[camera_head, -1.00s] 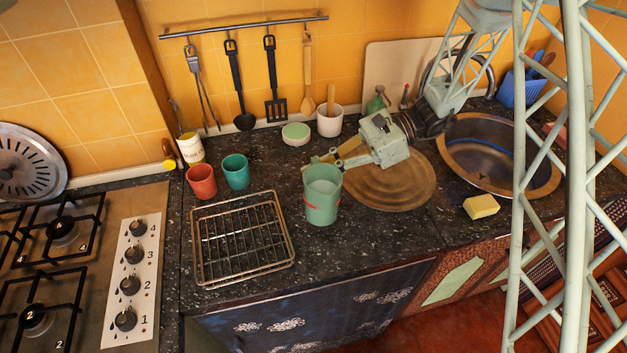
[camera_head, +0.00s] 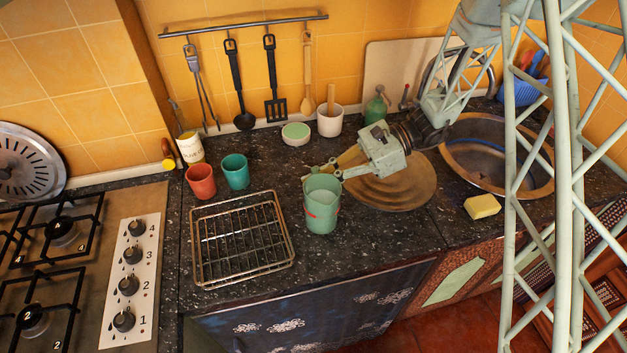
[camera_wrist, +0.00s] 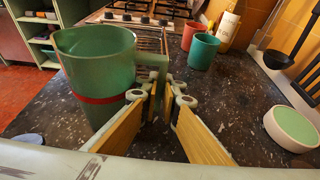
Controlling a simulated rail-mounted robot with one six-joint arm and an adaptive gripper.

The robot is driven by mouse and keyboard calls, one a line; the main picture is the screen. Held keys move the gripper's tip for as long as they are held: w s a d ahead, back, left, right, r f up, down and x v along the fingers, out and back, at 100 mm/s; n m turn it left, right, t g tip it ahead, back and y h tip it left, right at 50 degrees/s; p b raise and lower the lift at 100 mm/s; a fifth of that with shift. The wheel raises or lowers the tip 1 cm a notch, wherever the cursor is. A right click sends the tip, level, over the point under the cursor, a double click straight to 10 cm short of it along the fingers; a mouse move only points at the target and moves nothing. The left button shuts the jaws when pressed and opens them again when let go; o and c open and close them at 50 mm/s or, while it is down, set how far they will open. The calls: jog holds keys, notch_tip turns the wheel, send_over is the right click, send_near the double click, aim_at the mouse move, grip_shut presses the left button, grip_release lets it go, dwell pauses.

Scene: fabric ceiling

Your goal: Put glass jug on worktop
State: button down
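The glass jug (camera_head: 321,210) is green with a red band and stands upright over the worktop (camera_head: 370,233), right of the wire rack. In the wrist view the jug (camera_wrist: 95,75) fills the upper left, its handle pointing at my gripper. My gripper (camera_wrist: 160,98) has its fingers on both sides of the handle and appears shut on it. In the head view my gripper (camera_head: 328,172) reaches in from the right, behind the jug's rim. I cannot tell whether the jug's base touches the worktop.
The wire rack (camera_head: 242,240) lies left of the jug. A red cup (camera_head: 201,181) and a teal cup (camera_head: 235,171) stand behind it. A round wooden board (camera_head: 395,190), a yellow sponge (camera_head: 482,207) and the sink (camera_head: 490,165) are to the right. Worktop in front of the jug is clear.

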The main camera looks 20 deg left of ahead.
jog(key=c, duration=2.9)
grip_release()
jog(key=shift+o, duration=0.2)
jog(key=shift+r, duration=0.15)
jog(key=p+v, duration=0.1)
jog(key=v, duration=1.1)
jog(key=shift+d, duration=0.1)
